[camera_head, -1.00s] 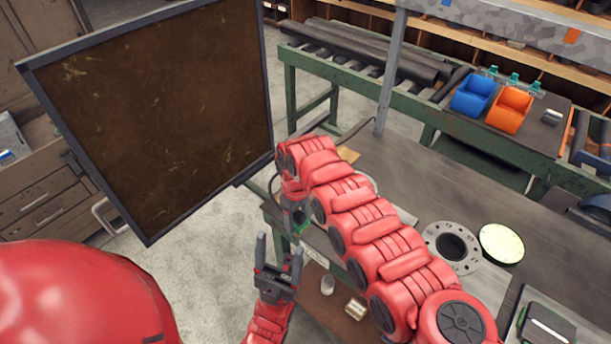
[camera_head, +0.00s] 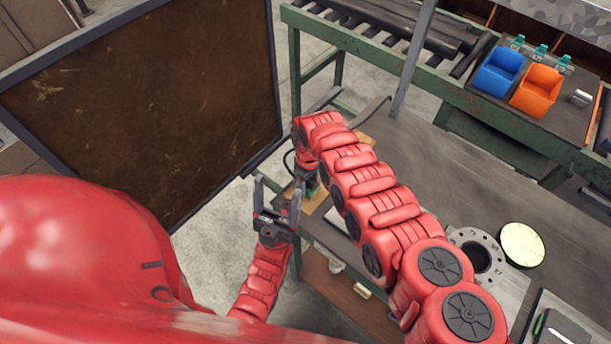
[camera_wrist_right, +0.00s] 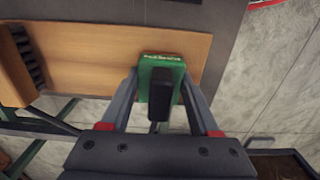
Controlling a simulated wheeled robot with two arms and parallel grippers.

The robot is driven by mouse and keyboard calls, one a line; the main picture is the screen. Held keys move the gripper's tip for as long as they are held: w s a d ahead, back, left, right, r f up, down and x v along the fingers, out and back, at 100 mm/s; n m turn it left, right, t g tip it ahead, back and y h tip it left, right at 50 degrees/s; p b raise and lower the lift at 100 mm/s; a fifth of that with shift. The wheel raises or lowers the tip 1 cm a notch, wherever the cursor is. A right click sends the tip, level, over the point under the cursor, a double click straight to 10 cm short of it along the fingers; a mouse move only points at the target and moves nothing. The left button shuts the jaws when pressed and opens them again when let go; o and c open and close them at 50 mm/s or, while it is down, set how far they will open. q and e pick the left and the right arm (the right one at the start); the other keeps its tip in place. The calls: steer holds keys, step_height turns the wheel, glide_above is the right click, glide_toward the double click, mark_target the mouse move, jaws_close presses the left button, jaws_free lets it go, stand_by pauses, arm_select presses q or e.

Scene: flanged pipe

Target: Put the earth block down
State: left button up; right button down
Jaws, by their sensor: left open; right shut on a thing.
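The earth block (camera_wrist_right: 146,88) is a small green block with lettering and a black part on its front. In the right wrist view my right gripper (camera_wrist_right: 160,85) is shut on it, one finger on each side. The block is in front of a wooden board (camera_wrist_right: 100,50); I cannot tell whether they touch. In the head view a bit of the green block (camera_head: 312,187) shows at the end of my right arm, at the table's left edge. My left gripper (camera_head: 277,198) is open and empty, just left of and below it.
A dark framed screen (camera_head: 150,100) stands at the left. On the grey table (camera_head: 450,165) lie a round flange (camera_head: 477,252) and a pale yellow disc (camera_head: 523,245). The table's middle is clear.

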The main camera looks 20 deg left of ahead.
steer(key=shift+w+a, duration=0.1)
steer(key=shift+a, duration=0.1)
steer(key=shift+d, duration=0.15)
steer(key=shift+s+d, duration=0.15)
steer(key=shift+s, duration=0.05)
steer(key=c, duration=0.6)
jaws_free()
steer(key=shift+f+b, duration=0.1)
steer(key=shift+b, duration=0.25)
steer(key=o, duration=0.5)
steer(key=shift+w, duration=0.1)
